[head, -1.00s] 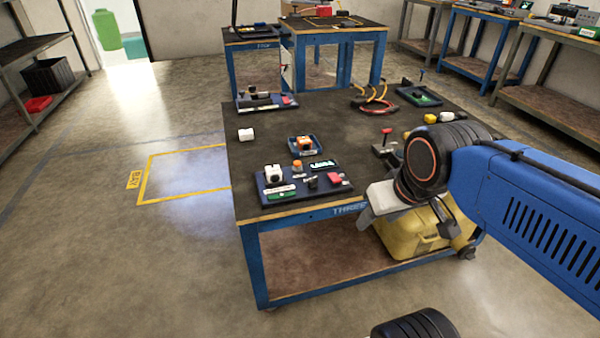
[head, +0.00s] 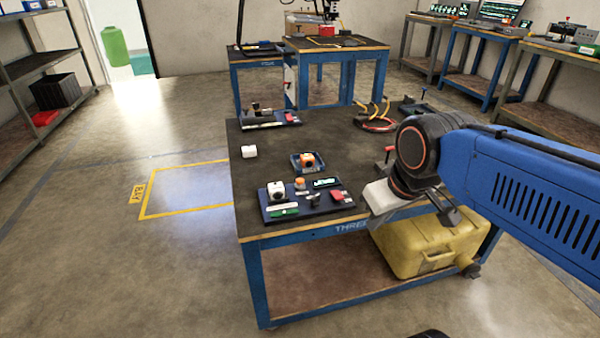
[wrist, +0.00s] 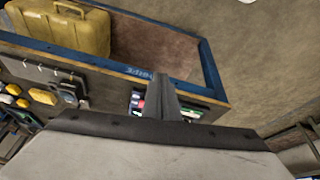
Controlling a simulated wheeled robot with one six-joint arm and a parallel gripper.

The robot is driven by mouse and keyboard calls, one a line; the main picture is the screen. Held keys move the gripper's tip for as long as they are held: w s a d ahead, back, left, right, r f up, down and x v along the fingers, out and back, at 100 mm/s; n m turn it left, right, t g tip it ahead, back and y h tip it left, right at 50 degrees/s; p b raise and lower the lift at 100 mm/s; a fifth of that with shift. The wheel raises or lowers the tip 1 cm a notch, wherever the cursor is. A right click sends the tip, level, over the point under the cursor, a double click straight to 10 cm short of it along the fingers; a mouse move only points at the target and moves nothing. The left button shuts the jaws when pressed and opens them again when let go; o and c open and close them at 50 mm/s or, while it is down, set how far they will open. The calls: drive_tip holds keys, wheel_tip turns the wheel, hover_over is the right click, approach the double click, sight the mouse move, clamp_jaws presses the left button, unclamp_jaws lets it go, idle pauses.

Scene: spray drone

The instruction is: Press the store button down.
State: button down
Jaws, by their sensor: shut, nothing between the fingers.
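A dark control panel (head: 310,208) lies at the near edge of the table. The labels are too small to read, so I cannot tell which is the store button. My gripper (head: 376,222) is shut and empty, apart from the panel, to its right near the table's front edge. In the wrist view, the gripper's grey fingers partly cover the panel (wrist: 191,113).
The dark table top (head: 250,178) has a blue frame. A yellow case (head: 420,245) sits on the lower shelf. The floor to the left is open.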

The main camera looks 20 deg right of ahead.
drive_tip(key=w+a+r+n+g, duration=0.1)
drive_tip(key=w+a+r+n, duration=0.1)
drive_tip(key=w+r+n, duration=0.35)
drive_tip(key=w+a+r+n+g, duration=0.1)
drive_tip(key=w+r+n, duration=0.15)
drive_tip(key=w, duration=0.65)
drive_tip(key=n+g, duration=0.2)
drive_tip(key=n, duration=0.6)
hover_over(300, 179)
drive_tip(key=shift+r, duration=0.2)
wheel_tip(300, 179, down, 14)
drive_tip(key=shift+r, duration=0.1)
drive_tip(key=shift+s+f, duration=0.1)
drive_tip(key=shift+f, duration=0.1)
